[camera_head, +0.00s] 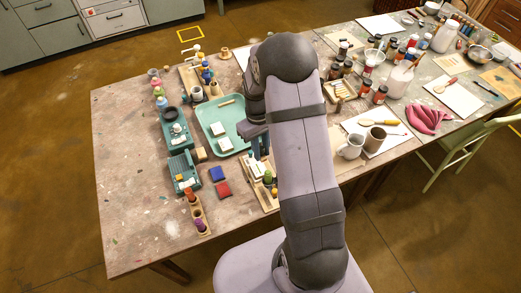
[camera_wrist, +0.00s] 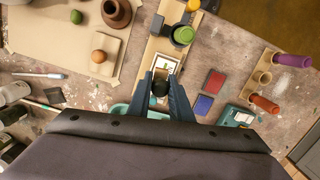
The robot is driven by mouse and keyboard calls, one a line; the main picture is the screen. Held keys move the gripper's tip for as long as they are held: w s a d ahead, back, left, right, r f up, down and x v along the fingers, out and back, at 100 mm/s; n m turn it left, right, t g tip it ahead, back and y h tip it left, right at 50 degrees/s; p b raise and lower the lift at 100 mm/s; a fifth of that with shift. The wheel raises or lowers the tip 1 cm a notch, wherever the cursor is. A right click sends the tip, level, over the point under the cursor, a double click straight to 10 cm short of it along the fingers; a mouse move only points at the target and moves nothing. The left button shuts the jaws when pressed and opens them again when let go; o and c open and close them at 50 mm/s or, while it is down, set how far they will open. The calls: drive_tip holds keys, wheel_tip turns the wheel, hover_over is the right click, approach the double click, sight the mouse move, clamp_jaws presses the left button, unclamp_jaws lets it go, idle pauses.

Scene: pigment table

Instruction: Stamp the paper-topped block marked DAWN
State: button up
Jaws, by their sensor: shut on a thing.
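In the wrist view my gripper (camera_wrist: 162,78) is shut on a dark, round-ended stamp (camera_wrist: 159,88). A white paper-topped block (camera_wrist: 166,64) with a dark border lies just beyond the fingertips, on a wooden board (camera_wrist: 157,44). I cannot read its mark, nor tell whether the stamp touches it. In the head view my arm hides most of the gripper; its blue-grey fingers (camera_head: 261,146) show beside the arm, over the front right of the teal tray. A pale block (camera_head: 224,143) lies in that tray (camera_head: 211,123); its mark is not readable.
A red pad (camera_head: 223,189) and a blue pad (camera_head: 217,174) lie left of the board. Teal boxes (camera_head: 183,170) and a wooden rack (camera_head: 197,214) stand further left. The front left table is clear.

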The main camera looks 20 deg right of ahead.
drive_tip(key=b, duration=0.5)
hover_over(262, 170)
drive_tip(key=shift+w+f, duration=0.25)
drive_tip(key=shift+f, duration=1.25)
drive_tip(key=shift+w+f, duration=0.2)
drive_tip(key=shift+f, duration=1.3)
drive_tip(key=shift+s+f+b, duration=0.1)
drive_tip(key=shift+f+b, duration=0.2)
drive_tip(key=shift+f, duration=0.3)
drive_tip(key=shift+r+p, duration=3.05)
drive_tip(key=shift+r, duration=0.55)
drive_tip(key=shift+f, duration=0.1)
